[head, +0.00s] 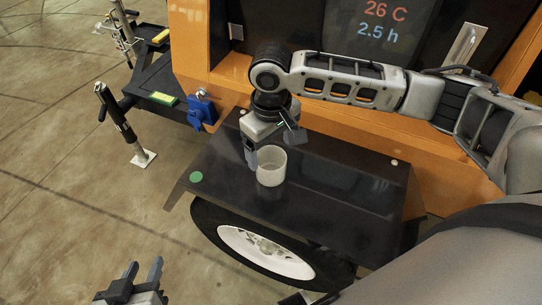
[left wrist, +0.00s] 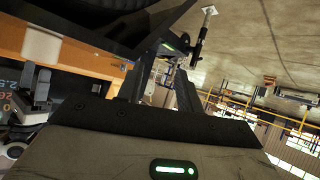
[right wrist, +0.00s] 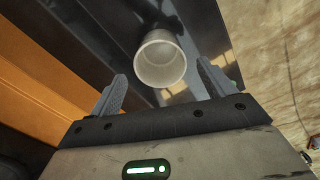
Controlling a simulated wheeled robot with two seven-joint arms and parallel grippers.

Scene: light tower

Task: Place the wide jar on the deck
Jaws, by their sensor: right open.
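The wide jar (head: 271,170) is a translucent whitish cup with an open top. It appears to stand upright on the black deck (head: 330,190) above the wheel. My right gripper (head: 272,147) is open just behind and above the jar, one finger close by its left side. In the right wrist view the jar (right wrist: 161,62) lies between and beyond the open fingers (right wrist: 164,78); no grip on it shows. My left gripper (head: 143,272) is open and empty at the bottom left, away from the deck. The left wrist view shows no jar between its fingers.
A green dot (head: 196,177) marks the deck's left corner. The orange machine body (head: 235,72) with a display rises behind the deck. A blue fitting (head: 200,110) and a jack post (head: 118,115) stand left. The deck right of the jar is clear.

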